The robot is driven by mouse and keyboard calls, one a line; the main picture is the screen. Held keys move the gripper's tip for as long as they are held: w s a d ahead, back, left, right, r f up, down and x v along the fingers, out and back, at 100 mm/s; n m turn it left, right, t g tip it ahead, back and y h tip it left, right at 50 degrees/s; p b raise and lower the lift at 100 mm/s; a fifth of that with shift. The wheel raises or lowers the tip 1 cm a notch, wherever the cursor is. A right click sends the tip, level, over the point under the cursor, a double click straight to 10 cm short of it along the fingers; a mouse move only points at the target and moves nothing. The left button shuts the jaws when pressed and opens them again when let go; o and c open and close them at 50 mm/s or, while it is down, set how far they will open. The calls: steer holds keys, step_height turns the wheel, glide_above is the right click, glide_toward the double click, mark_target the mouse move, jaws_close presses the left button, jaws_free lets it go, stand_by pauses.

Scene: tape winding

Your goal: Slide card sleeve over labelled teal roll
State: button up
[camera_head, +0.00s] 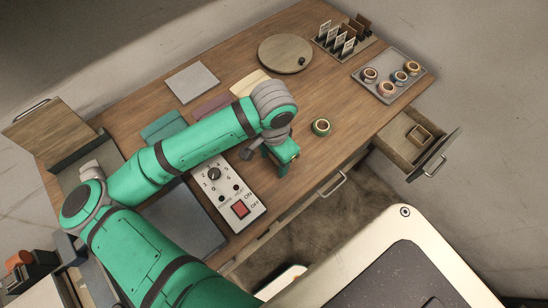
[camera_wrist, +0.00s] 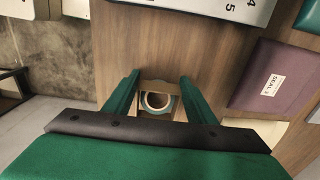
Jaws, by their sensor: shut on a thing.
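My gripper (camera_wrist: 160,98) is shut on a tan card sleeve (camera_wrist: 152,84), which spans the gap between the two green fingers. A round roll with a teal rim and pale core (camera_wrist: 158,101) shows within the sleeve's outline. I cannot tell how far the sleeve is down over it. In the head view my gripper (camera_head: 283,166) is low over the table, beside the control box, and hides most of what it holds.
A control box (camera_head: 228,193) lies left of my gripper. An open drawer (camera_head: 397,148) holds a tan hollow piece (camera_head: 420,133). A grey tray (camera_head: 373,91) holds several rolls. A round board (camera_head: 285,54) and card rack (camera_head: 371,45) stand behind.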

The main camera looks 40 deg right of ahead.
steer(key=shift+f, duration=0.2)
steer(key=o, duration=1.6)
steer(key=shift+r, duration=0.2)
step_height(320, 180, up, 10)
steer(key=shift+r, duration=0.25)
